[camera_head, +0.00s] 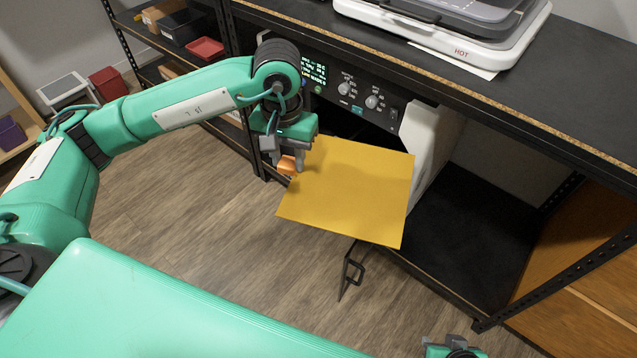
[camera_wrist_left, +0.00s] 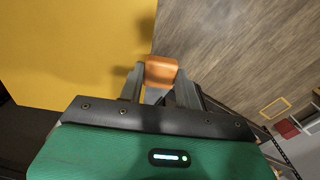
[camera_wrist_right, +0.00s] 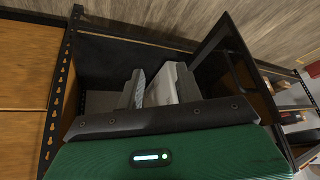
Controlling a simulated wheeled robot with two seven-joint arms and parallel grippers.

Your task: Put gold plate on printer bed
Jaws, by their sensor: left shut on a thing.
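The gold plate (camera_head: 350,195) is a flat yellow square held in the air, tilted, in front of the black shelving unit. My left gripper (camera_head: 287,168) is at its left edge, shut on it at a small orange piece (camera_wrist_left: 160,72) between the fingers. The plate also fills the upper left of the left wrist view (camera_wrist_left: 70,50). A machine with a lit display and knobs (camera_head: 345,85) stands behind the plate; I cannot make out a printer bed. My right gripper (camera_head: 455,347) is low at the bottom edge, with no object clearly between its fingers (camera_wrist_right: 158,80).
A white appliance marked HOT (camera_head: 450,30) stands on the black worktop (camera_head: 570,75). A black lower shelf (camera_head: 475,230) is bare. A black frame-like handle (camera_head: 350,272) juts out below the plate. A red bin (camera_head: 205,48) sits on the back rack.

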